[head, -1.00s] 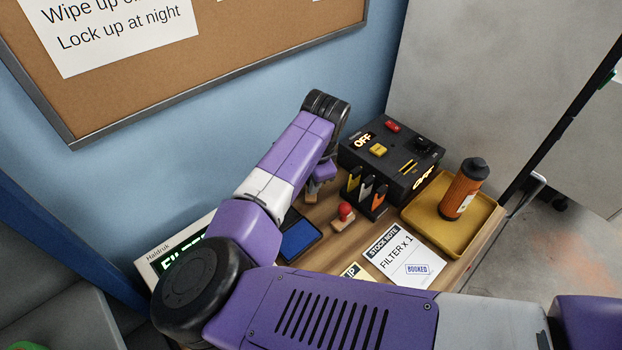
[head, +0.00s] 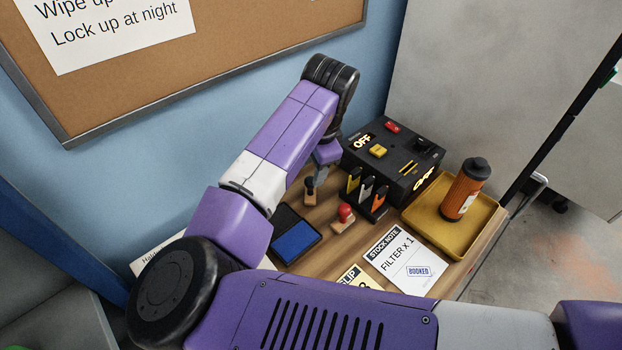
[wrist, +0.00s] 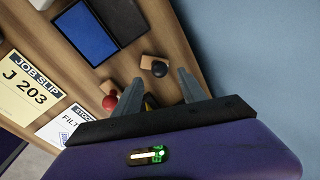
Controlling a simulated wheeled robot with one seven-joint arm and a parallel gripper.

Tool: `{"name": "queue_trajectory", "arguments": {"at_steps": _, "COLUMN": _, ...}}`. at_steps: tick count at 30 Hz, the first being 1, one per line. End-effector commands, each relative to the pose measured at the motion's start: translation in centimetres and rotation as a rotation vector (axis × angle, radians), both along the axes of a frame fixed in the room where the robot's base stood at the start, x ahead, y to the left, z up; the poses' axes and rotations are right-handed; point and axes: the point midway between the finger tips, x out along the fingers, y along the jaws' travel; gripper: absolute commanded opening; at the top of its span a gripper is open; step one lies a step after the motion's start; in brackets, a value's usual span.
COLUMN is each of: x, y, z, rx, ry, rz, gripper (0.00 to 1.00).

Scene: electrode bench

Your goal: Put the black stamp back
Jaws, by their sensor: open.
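The black stamp (head: 309,191), with a wooden base and dark knob, stands upright on the bench behind the blue ink pad (head: 294,238). It also shows in the wrist view (wrist: 158,68), just beyond and between my fingertips. My gripper (wrist: 158,82) is open and empty, raised above the stamp and apart from it. In the head view my gripper (head: 322,170) is partly hidden by my arm. The red stamp (head: 344,214) stands to the right of the ink pad. The stock note (head: 405,261) bears a blue BOOKED mark.
A black box with OFF displays (head: 392,160) stands at the back, with a pen holder (head: 366,198) before it. A yellow tray (head: 450,234) holds an orange bottle (head: 464,190). The job slip (wrist: 27,88) lies beside the stock note. A blue wall rises behind.

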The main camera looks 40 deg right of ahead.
Motion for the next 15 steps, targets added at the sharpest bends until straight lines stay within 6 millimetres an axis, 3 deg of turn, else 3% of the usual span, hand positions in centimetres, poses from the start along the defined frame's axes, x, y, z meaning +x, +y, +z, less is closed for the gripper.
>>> {"name": "queue_trajectory", "arguments": {"at_steps": 7, "x": -0.8, "y": 0.2, "z": 3.8, "rx": -0.001, "ry": -0.002, "rz": -0.002, "gripper": 0.49}}
{"name": "queue_trajectory", "arguments": {"at_steps": 15, "x": -1.2, "y": 0.4, "z": 5.1, "rx": -0.001, "ry": 0.001, "rz": 0.000, "gripper": 0.49}}
